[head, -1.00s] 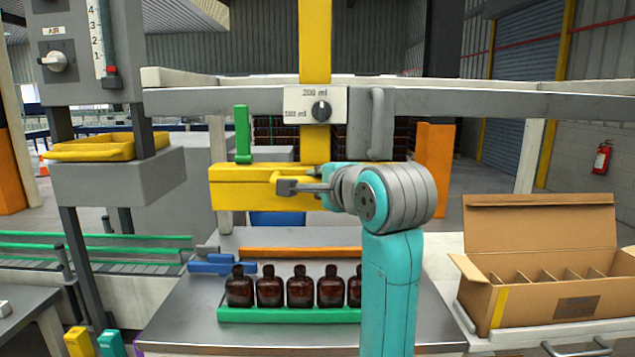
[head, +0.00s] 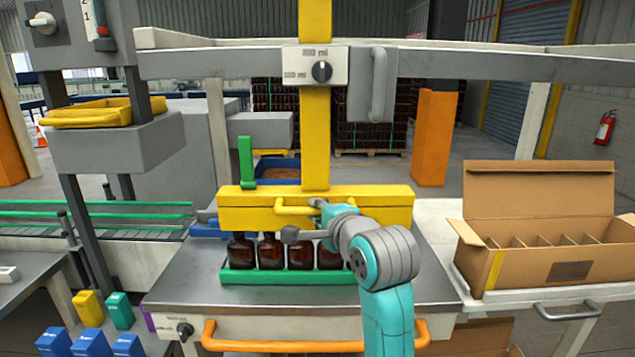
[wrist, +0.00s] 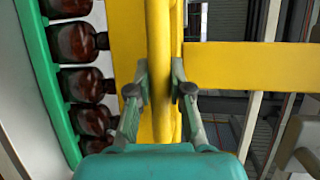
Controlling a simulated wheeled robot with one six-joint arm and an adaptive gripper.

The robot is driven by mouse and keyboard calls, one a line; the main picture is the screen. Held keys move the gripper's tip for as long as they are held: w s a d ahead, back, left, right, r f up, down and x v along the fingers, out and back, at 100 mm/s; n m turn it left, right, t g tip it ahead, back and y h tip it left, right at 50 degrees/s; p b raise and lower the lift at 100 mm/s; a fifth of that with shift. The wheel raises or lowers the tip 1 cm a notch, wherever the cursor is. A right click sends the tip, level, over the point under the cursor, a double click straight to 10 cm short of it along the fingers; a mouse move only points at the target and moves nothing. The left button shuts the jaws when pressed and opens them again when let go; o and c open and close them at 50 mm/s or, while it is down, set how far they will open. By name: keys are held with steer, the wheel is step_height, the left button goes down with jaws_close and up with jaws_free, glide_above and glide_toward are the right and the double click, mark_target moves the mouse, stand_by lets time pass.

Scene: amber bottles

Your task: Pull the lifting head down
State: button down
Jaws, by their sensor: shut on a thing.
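The yellow lifting head (head: 380,205) is a wide horizontal beam on a yellow vertical column (head: 315,140). It hangs low over a row of amber bottles (head: 270,252) in a green tray (head: 290,277), and hides their tops in the head view. A yellow bar handle (head: 293,208) is on its front face. My gripper (head: 314,210) is at the right part of this handle. In the wrist view my gripper (wrist: 160,90) has one finger on each side of the handle bar (wrist: 159,40) and is shut on it. Bottles show at left there.
A grey crossbeam (head: 460,66) with a dial plate (head: 315,68) spans above. An orange rail (head: 260,343) runs along the bench front. An open divided carton (head: 535,265) stands at right. A green post (head: 246,162) stands behind the lifting head.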

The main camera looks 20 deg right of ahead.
steer(key=shift+f, duration=2.05)
steer(key=c, duration=1.1)
jaws_free()
steer(key=shift+o, duration=0.2)
steer(key=shift+r, duration=0.1)
steer(key=v, duration=1.2)
